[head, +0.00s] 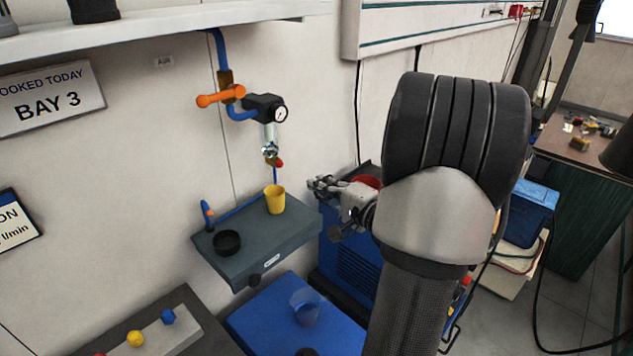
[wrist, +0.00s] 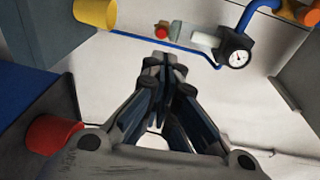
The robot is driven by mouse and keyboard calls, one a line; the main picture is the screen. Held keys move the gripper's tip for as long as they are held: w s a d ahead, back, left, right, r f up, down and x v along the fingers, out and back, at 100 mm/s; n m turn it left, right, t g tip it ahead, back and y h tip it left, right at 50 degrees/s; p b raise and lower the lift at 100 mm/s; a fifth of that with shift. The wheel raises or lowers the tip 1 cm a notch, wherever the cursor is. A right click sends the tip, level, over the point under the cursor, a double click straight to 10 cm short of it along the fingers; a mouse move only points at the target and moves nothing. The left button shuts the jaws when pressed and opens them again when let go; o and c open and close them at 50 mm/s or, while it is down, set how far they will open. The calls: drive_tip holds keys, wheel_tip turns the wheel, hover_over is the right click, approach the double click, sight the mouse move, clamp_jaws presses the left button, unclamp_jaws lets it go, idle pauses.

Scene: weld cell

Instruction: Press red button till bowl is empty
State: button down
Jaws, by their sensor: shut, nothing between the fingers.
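The small red button (head: 280,164) sits at the bottom of the wall-mounted air unit, below its clear bowl (head: 269,136). In the wrist view the red button (wrist: 161,31) and the pale bowl (wrist: 200,40) lie beyond my fingertips. The liquid level in the bowl is too small to tell. My gripper (head: 318,184) is shut and empty, to the right of the button and slightly lower, apart from it. In the wrist view my gripper (wrist: 169,66) points toward the button. A yellow cup (head: 275,200) stands upright on the grey shelf below the button.
The grey shelf (head: 290,238) also holds a black bowl-like dish (head: 227,243). A gauge (head: 281,114) and an orange valve handle (head: 220,96) sit above. A red cylinder (wrist: 52,135) is near my gripper's left in the wrist view. A blue hose runs behind the cup.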

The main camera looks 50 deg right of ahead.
sight(279, 164)
drive_tip(key=b+x, duration=0.1)
drive_tip(key=x, duration=1)
drive_tip(key=shift+w, duration=0.35)
drive_tip(key=shift+d+f, duration=0.1)
